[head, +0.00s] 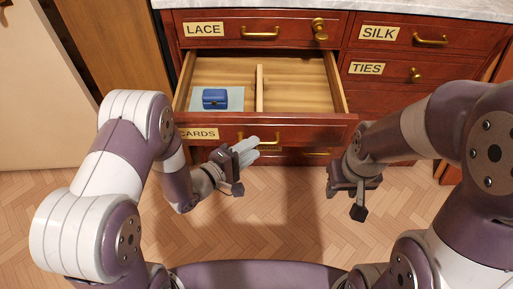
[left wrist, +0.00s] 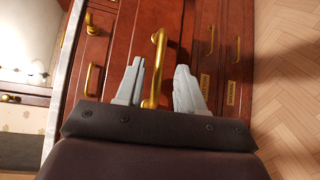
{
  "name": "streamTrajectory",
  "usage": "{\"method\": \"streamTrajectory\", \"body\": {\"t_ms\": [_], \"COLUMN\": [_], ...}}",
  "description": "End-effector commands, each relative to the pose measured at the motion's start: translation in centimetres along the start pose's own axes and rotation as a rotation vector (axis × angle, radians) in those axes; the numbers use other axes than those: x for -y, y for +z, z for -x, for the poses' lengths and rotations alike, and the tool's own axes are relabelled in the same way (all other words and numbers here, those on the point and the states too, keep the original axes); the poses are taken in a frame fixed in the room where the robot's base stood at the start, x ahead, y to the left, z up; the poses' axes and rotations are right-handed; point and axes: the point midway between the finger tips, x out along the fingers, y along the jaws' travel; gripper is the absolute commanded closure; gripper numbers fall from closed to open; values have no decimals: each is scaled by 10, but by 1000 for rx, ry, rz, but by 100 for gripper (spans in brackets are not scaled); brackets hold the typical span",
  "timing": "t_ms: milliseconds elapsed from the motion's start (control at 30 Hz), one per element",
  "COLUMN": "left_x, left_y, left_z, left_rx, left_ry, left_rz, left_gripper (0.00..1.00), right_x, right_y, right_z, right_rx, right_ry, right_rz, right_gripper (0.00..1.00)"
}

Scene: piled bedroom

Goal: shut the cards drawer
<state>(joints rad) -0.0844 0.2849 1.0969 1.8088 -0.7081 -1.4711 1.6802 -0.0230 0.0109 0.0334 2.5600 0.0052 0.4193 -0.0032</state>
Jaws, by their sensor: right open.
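The cards drawer (head: 218,133) is pulled out of the red-brown dresser; its CARDS label is partly covered by my left arm. A wooden divider splits its inside, and a small blue box (head: 215,98) lies on a pale cloth in the left compartment. My left gripper (head: 250,150) is open at the drawer's front, by the brass handle (head: 265,139). In the left wrist view the fingers (left wrist: 158,85) stand apart, with a brass handle (left wrist: 157,65) between them and gaps showing at both sides. My right gripper (head: 360,203) is open and empty, pointing down right of the drawer.
The lace drawer (head: 285,30) above, and the silk drawer (head: 400,36) and ties drawer (head: 390,69) at right, are shut. Another brass handle shows below the cards drawer, partly hidden. The wooden floor (head: 290,220) in front is clear.

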Motion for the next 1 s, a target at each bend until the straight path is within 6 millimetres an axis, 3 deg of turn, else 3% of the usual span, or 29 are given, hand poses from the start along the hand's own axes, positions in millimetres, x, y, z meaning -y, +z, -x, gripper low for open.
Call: {"method": "streamTrajectory", "body": {"t_ms": [200, 500, 600, 633, 1000], "left_x": [1, 0, 0, 0, -2], "left_y": [0, 0, 0, 0, -8], "left_z": [-24, -26, -26, -26, -33], "left_rx": [0, -2, -2, -2, -2], "left_ry": [-1, -1, -1, -1, -1], "left_rz": [-2, -1, -2, -2, -2], "left_gripper": [62, 62, 94, 100, 100], "right_x": [0, 0, 0, 0, 0], "right_y": [1, 1, 1, 1, 1], "right_z": [-7, -7, -7, -7, -7], "right_rx": [0, 0, 0, 0, 0], "right_ry": [0, 0, 0, 0, 0], "right_rz": [0, 0, 0, 0, 0], "right_gripper": [57, 57, 57, 57, 57]}}
